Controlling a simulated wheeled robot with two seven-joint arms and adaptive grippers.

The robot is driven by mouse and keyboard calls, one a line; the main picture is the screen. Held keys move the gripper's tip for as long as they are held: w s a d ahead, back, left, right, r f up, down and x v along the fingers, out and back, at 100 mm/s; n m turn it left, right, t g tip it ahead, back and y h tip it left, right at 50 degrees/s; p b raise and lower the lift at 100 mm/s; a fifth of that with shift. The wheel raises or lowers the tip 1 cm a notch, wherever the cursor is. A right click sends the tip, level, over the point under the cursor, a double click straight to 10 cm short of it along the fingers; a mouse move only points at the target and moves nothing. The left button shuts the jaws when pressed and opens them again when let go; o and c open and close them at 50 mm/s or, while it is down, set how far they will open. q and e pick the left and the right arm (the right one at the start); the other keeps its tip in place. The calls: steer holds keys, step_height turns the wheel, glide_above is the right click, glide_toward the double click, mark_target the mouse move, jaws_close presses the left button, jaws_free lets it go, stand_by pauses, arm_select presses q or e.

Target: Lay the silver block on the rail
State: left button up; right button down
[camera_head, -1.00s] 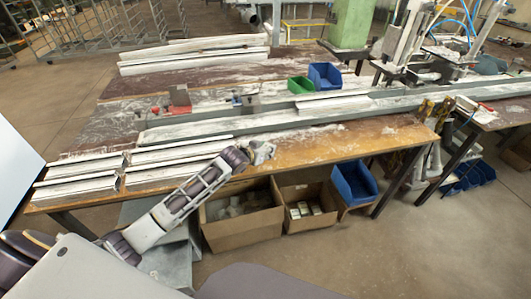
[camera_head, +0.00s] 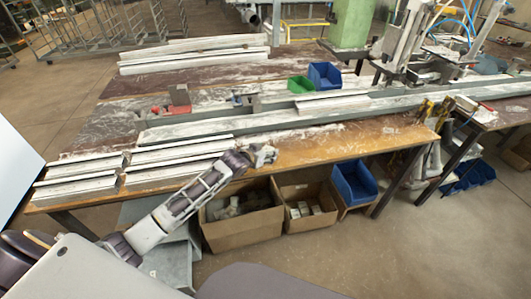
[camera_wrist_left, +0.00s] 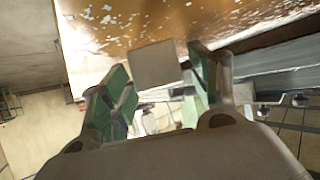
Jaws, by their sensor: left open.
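My left gripper (camera_head: 263,156) is over the front part of the wooden bench, in front of the long grey rail (camera_head: 210,129). In the left wrist view its two green-padded fingers (camera_wrist_left: 160,100) are apart with nothing held between them. A plain grey, square-faced block (camera_wrist_left: 156,66), which looks like the silver block, shows just beyond and between the fingertips, against the bench top. I cannot tell its exact distance from the fingers. In the head view I cannot make the block out clearly beside the gripper. My right gripper is not in view.
Several pale profiles (camera_head: 75,186) lie on the bench at left. A green bin (camera_head: 300,85) and a blue bin (camera_head: 325,75) stand behind the rail. Cardboard boxes (camera_head: 243,229) sit under the bench. The bench front to the right of the gripper (camera_head: 350,140) is mostly clear.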

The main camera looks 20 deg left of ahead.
arm_select(q)
steer(key=shift+s+r, duration=0.2)
steer(key=shift+s+a+r, duration=0.15)
steer(key=shift+s+r, duration=0.1)
steer(key=shift+s, duration=0.2)
steer(key=shift+s+r, duration=0.15)
steer(key=shift+s, duration=0.2)
steer(key=shift+s+a+r, duration=0.15)
steer(key=shift+s+r, duration=0.1)
steer(key=shift+s, duration=0.05)
steer(key=v, duration=0.3)
steer(key=shift+s, duration=0.2)
steer(key=shift+v, duration=1.95)
steer(key=shift+s+a+r, duration=0.15)
steer(key=shift+s+r, duration=0.15)
steer(key=shift+s, duration=0.15)
steer(key=shift+s+r, duration=0.2)
steer(key=shift+s, duration=0.05)
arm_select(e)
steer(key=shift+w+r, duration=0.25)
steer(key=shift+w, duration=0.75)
